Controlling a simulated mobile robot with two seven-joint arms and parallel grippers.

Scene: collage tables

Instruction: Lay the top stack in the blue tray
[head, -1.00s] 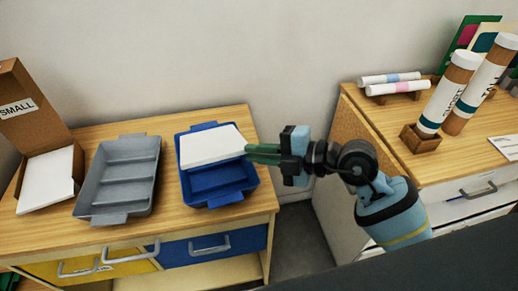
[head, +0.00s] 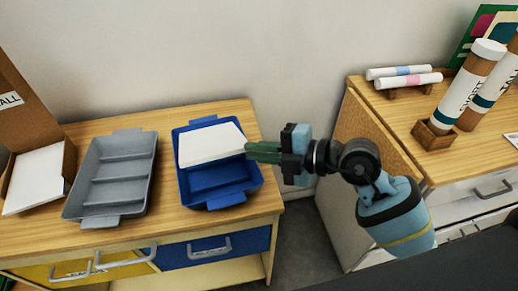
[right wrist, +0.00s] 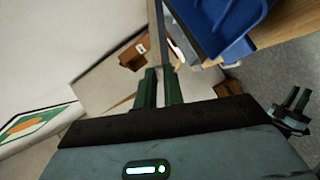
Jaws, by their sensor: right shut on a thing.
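The white stack (head: 208,145) is a flat pale slab over the back part of the blue tray (head: 222,201), slightly tilted in the head view. My right gripper (head: 250,151) is shut on its right edge, at the tray's right side. I cannot tell whether the stack touches the tray floor. The front of the tray is empty. In the right wrist view the green fingers (right wrist: 161,88) point toward the tray, whose blue wall (right wrist: 235,45) shows at the top. My left gripper (right wrist: 296,100) shows at that view's right edge, its fingers apart and empty.
A grey tray (head: 83,203) stands left of the blue one, empty. Farther left, a cardboard box (head: 30,110) holds another white slab (head: 38,180). On the right table are rolled sheets (head: 405,82) and upright tubes (head: 468,88). A gap separates the two tables.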

